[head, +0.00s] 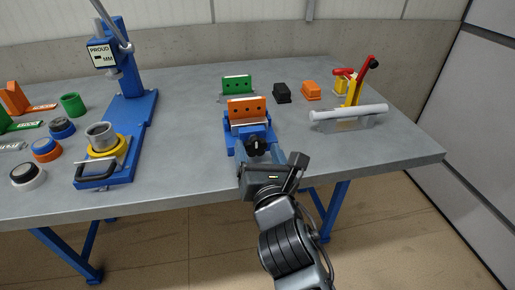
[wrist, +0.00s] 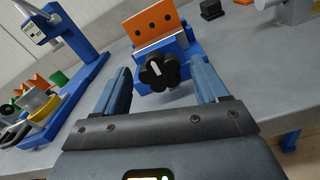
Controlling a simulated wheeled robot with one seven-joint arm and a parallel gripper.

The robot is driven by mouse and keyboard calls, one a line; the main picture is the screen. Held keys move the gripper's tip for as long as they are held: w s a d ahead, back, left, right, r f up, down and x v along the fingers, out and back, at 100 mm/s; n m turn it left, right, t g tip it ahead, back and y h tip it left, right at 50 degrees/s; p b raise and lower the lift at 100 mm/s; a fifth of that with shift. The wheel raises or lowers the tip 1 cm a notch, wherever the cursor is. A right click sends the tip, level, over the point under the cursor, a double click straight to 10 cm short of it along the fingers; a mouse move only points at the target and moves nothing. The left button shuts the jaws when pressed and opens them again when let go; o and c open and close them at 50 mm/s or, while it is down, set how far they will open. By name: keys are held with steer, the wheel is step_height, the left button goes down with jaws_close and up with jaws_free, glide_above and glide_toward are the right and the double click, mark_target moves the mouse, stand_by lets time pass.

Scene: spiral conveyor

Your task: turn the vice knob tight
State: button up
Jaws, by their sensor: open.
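The blue vice (head: 232,137) stands near the front edge of the table, with an orange plate (head: 246,110) upright in its jaws. Its black lobed knob (wrist: 159,72) faces me and carries a white mark on its front. In the head view the knob (head: 256,144) shows just beyond my gripper (head: 270,156). In the wrist view my gripper (wrist: 162,80) is open, with one finger on each side of the knob. A gap shows between each finger and the knob, so I see no contact.
A blue press (head: 128,100) stands on the left, with several rings and cups beside it. A green bracket (head: 237,83) is behind the vice. Black (head: 282,92) and orange (head: 311,90) blocks and a red-yellow toggle clamp (head: 357,86) holding a white bar stand at the right.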

steer(key=shift+w+a, duration=0.15)
steer(key=shift+w, duration=0.45)
steer(key=c, duration=1.1)
